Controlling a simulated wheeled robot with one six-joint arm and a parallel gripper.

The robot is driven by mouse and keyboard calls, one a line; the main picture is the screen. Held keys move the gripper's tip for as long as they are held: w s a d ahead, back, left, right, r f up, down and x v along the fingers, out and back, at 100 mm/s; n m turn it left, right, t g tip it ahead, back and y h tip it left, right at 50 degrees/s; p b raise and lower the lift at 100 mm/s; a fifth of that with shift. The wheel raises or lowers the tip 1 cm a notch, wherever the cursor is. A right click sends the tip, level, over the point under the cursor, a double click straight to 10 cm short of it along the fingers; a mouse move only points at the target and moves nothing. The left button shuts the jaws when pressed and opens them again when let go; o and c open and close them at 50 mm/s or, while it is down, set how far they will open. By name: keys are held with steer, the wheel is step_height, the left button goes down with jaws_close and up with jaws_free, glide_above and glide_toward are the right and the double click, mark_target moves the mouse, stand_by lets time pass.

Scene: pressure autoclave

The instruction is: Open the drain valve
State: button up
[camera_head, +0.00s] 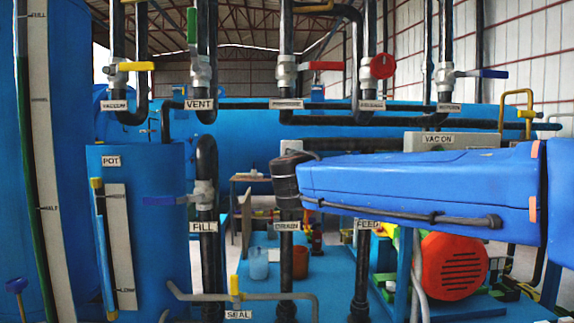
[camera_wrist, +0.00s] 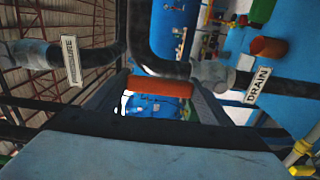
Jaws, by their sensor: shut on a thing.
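The drain valve's grey body (camera_wrist: 213,76) shows in the wrist view on a dark pipe, beside the white DRAIN label (camera_wrist: 258,86). An orange-red handle (camera_wrist: 160,88) lies across the space between my fingers. My gripper (camera_wrist: 160,97) is shut on this handle, with a dark finger at each side. In the head view my gripper (camera_head: 287,180) is at the middle pipe, above a small label (camera_head: 286,226) too blurred to read. My gripper and wrist hide the valve and handle there.
The FILL valve's blue handle (camera_head: 165,200) is left of my gripper. The red-handled valve (camera_head: 320,66) is above it. The SEAL valve's yellow handle (camera_head: 235,290) is below left. A FEED label (camera_head: 367,224) and red motor (camera_head: 453,266) are to the right.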

steer(key=shift+f, duration=0.1)
steer(key=o, duration=1.2)
steer(key=shift+d, duration=0.1)
steer(key=shift+s, duration=0.1)
steer(key=s, duration=1.7)
steer(key=shift+s+a, duration=0.15)
steer(key=shift+a, duration=0.2)
steer(key=shift+d, duration=0.1)
